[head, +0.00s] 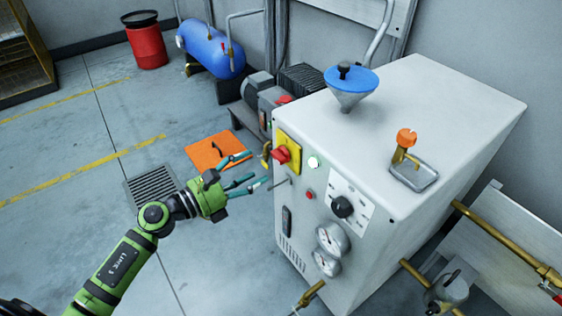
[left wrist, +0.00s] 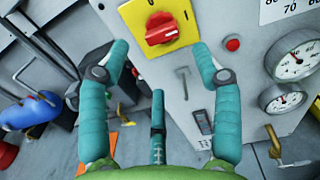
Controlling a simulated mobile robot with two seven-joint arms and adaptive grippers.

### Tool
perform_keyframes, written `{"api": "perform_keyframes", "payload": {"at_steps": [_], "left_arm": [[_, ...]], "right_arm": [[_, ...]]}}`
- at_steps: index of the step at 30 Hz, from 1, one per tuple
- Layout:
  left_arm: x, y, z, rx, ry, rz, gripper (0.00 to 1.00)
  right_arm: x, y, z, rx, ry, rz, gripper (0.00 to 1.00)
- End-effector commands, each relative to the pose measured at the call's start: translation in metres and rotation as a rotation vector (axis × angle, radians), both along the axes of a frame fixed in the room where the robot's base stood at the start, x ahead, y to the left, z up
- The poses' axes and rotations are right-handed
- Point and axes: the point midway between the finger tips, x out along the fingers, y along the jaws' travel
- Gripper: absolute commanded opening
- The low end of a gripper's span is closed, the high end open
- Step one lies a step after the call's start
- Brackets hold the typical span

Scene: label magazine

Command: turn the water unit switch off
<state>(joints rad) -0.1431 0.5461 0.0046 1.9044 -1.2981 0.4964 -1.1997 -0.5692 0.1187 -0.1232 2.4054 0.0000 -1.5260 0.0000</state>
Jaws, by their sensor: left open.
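The water unit (head: 455,95) is a white cabinet on the right of the head view. Its switch (head: 281,155) is a red rotary knob on a yellow plate (head: 292,146), at the upper left of the front panel. In the left wrist view the red knob (left wrist: 160,28) lies roughly sideways on the yellow plate (left wrist: 187,35). My left gripper (head: 258,170) is open and empty in front of the panel, just left of the switch. In the wrist view its fingertips (left wrist: 160,50) stand on either side of the knob, apparently short of it. My right gripper is out of view.
The panel also has a black dial (head: 342,207), a small red button (head: 309,195) and two gauges (head: 331,238). A lever (left wrist: 183,80) sticks out below the switch. A blue tank (head: 210,48) and pump stand behind; open floor lies left.

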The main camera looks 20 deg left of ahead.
Motion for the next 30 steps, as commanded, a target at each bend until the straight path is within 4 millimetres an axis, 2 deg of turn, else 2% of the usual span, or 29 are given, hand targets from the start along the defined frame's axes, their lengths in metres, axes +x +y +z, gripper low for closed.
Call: {"api": "perform_keyframes", "payload": {"at_steps": [5,12,18,28,29,30], "left_arm": [[0.005,-0.010,0.006,0.055,-0.045,-0.020,0.65],[0.034,-0.032,0.006,0.050,-0.043,-0.019,0.65],[0.051,-0.045,0.005,0.048,-0.040,-0.018,0.65],[0.054,-0.047,0.004,0.049,-0.038,-0.017,0.65],[0.054,-0.047,0.004,0.049,-0.038,-0.017,0.53],[0.054,-0.047,0.004,0.049,-0.038,-0.017,0.37]], "right_arm": [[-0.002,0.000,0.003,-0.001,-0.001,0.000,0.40],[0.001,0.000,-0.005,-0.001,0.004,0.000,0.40],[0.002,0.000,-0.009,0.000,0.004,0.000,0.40],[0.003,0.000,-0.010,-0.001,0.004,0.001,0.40],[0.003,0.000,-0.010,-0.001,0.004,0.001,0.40],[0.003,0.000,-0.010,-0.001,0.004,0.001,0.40]]}}
